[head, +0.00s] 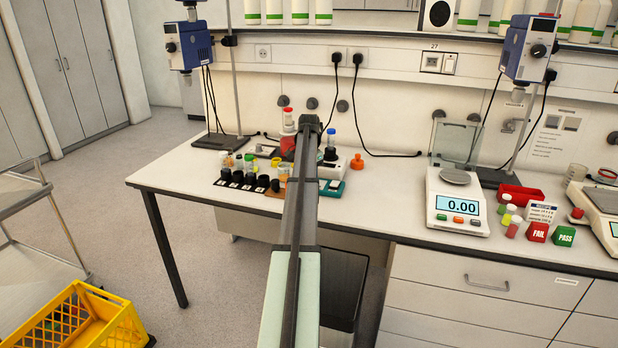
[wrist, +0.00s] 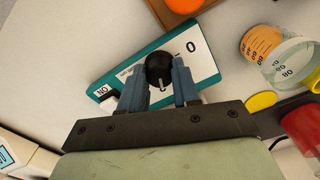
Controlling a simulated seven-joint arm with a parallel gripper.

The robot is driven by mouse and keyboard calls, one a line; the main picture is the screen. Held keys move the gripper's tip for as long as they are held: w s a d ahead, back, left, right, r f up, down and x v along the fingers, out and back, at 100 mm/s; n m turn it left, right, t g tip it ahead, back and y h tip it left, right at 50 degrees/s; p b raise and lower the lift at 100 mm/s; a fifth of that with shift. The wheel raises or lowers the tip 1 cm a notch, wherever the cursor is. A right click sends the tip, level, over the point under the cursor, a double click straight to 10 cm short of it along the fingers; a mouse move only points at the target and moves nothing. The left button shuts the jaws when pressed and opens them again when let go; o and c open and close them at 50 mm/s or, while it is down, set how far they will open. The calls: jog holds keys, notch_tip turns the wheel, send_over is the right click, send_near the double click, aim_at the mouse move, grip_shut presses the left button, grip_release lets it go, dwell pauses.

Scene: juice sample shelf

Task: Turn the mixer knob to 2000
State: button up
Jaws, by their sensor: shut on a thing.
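The mixer's black knob (wrist: 157,66) is on a low box with a white top and teal edges (wrist: 205,48) in the wrist view. My gripper (wrist: 159,82) has its two blue-grey fingers on either side of the knob and is shut on it. A pale pointer line on the knob faces the bottom of the picture. A large 0 is printed to the right and NO-like letters to the left; the smaller print is unreadable. In the head view the teal box (head: 331,188) shows beside my arm, which hides the fingers and knob.
Around the box in the wrist view are a clear graduated beaker (wrist: 285,55), a yellow cap (wrist: 262,101) and a red thing (wrist: 302,125). In the head view, black-capped jars (head: 250,181) stand left of my arm and a balance (head: 457,205) stands right.

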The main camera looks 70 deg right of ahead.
jog(key=shift+m, duration=0.5)
dwell(0.3)
jog(key=o, duration=1.1)
jog(key=shift+c, duration=0.2)
notch_tip(320, 180, up, 14)
jog(key=shift+f, duration=0.1)
